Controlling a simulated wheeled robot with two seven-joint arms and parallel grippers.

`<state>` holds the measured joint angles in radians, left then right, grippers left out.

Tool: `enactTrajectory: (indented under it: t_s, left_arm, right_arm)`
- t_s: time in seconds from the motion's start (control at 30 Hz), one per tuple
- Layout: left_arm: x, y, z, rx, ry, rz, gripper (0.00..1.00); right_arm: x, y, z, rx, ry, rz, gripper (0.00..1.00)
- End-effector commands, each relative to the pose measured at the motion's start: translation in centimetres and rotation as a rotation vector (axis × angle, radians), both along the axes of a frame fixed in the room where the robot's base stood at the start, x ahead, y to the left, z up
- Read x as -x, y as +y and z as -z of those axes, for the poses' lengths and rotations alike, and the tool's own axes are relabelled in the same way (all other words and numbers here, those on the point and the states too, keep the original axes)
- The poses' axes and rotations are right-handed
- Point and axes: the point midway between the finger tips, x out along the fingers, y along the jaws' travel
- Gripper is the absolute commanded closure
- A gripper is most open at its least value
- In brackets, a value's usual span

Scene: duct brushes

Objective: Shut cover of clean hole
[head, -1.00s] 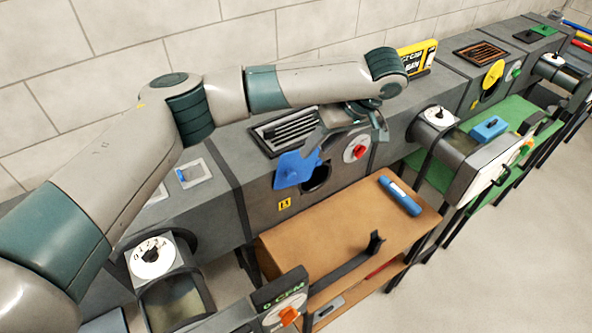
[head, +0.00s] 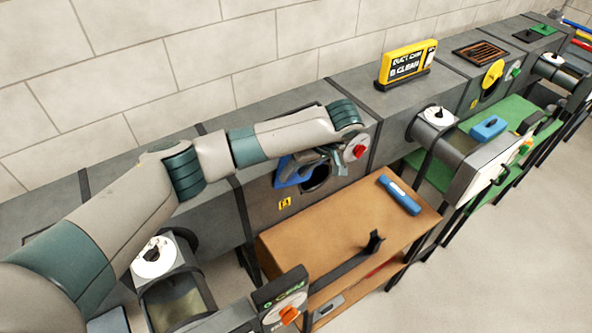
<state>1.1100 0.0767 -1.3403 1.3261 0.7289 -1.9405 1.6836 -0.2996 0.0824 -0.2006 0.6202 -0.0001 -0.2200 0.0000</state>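A round dark hole (head: 317,180) opens in the front of the grey duct. Its blue cover (head: 286,174) is swung aside to the left, leaving the hole uncovered. A small yellow tag (head: 285,203) below seems to read A. My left gripper (head: 334,162) is at the hole's upper edge, right of the blue cover and partly hiding both; contact and finger opening are unclear. A yellow sign (head: 405,64) on the duct seems to read "DUCT CAM B CLEAN". Farther right, a yellow round cover (head: 493,74) sits above another dark opening. My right gripper is out of view.
A red knob (head: 360,152) is just right of the gripper. A brown bench (head: 330,225) below holds a blue cylinder (head: 400,195) and a black bracket (head: 374,243). A meter (head: 283,309) stands in front. A green table (head: 510,140) is at right.

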Motion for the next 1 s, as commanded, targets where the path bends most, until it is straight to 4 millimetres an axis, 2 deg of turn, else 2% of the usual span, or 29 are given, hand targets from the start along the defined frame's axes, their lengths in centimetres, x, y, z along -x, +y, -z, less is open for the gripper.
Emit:
enactTrajectory:
  t_s: [0.27, 0.43, 1.0]
  left_arm:
    - [-0.01, 0.04, 0.12, 0.0, 0.0, 0.0, 0.61]
    - [0.0, 0.04, 0.11, 0.001, 0.001, 0.0, 0.99]
    - [0.35, 0.35, 0.79, 0.061, -0.039, 0.0, 1.0]
  right_arm:
    - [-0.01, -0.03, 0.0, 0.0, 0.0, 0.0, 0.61]
    - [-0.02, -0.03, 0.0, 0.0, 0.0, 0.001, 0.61]
    - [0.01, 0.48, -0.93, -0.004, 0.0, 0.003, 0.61]
